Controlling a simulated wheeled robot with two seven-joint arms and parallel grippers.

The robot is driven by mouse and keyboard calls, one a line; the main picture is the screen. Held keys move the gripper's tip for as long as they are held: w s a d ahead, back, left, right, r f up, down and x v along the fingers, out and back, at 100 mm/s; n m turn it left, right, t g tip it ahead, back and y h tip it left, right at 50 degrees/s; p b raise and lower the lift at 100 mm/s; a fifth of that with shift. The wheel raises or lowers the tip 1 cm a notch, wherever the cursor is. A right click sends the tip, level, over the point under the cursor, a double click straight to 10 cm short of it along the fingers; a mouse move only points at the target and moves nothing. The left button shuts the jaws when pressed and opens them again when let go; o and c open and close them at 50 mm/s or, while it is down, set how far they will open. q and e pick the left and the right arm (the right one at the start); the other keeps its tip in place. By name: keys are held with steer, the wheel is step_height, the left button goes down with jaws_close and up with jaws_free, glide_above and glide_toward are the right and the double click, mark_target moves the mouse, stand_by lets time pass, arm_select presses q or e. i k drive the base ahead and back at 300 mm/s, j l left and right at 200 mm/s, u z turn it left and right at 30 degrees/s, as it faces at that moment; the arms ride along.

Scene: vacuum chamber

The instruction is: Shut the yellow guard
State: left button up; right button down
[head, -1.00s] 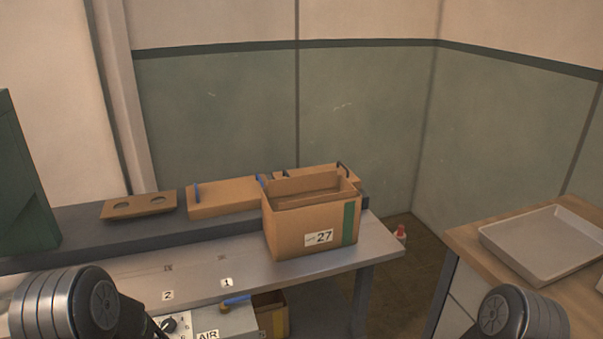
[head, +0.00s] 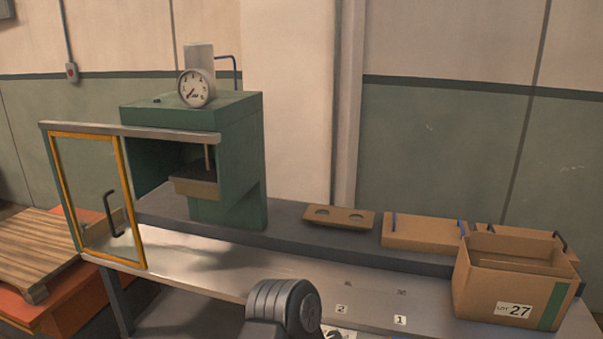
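The yellow guard (head: 122,203) is a clear panel in a yellow frame with a black handle (head: 110,213). It hangs from a grey rail (head: 130,131) at the left end of the green press (head: 245,150). It stands left of the press opening, which is uncovered, with the ram and block (head: 196,186) in plain sight. Part of my own arm shows at the bottom centre, well to the right of the guard. Neither gripper's fingers are in view.
A wooden pallet (head: 35,248) on an orange base stands at left. The bench front is mostly clear.

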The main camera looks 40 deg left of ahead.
mark_target(142, 265)
steer(key=u, duration=2.35)
steer(key=i+j+z, duration=0.1)
steer(key=i+j, duration=0.75)
steer(key=i+j+z, duration=0.15)
steer(key=i+j, duration=0.7)
steer(key=j, duration=0.2)
steer(key=i+j+z, duration=0.15)
steer(key=i+j, duration=0.6)
steer(key=j, duration=0.3)
steer(key=i+z, duration=0.05)
